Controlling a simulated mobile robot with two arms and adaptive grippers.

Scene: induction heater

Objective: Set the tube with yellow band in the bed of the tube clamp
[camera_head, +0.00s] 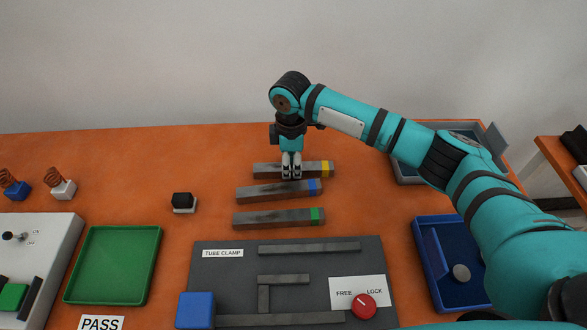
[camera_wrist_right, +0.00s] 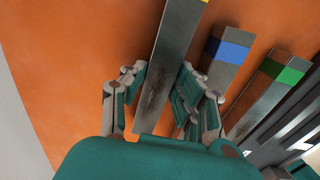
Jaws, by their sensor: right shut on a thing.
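The tube with yellow band (camera_head: 310,169) is a grey square bar, farthest back of three bars on the orange table. My right gripper (camera_head: 291,176) reaches down over it from above and is shut on its middle. In the right wrist view the tube (camera_wrist_right: 170,65) runs between the two fingers of the gripper (camera_wrist_right: 160,95). The tube clamp (camera_head: 225,275) is a dark grey plate at the front, with raised rails, a blue block and a red knob by a FREE/LOCK label (camera_head: 345,291). Its bed between the rails is empty. My left gripper is not in view.
The tube with blue band (camera_head: 270,191) and the tube with green band (camera_head: 275,218) lie between the held tube and the clamp. A green tray (camera_head: 115,262) stands left and a blue bin (camera_head: 425,265) right. A small black-topped block (camera_head: 183,201) sits left of the tubes.

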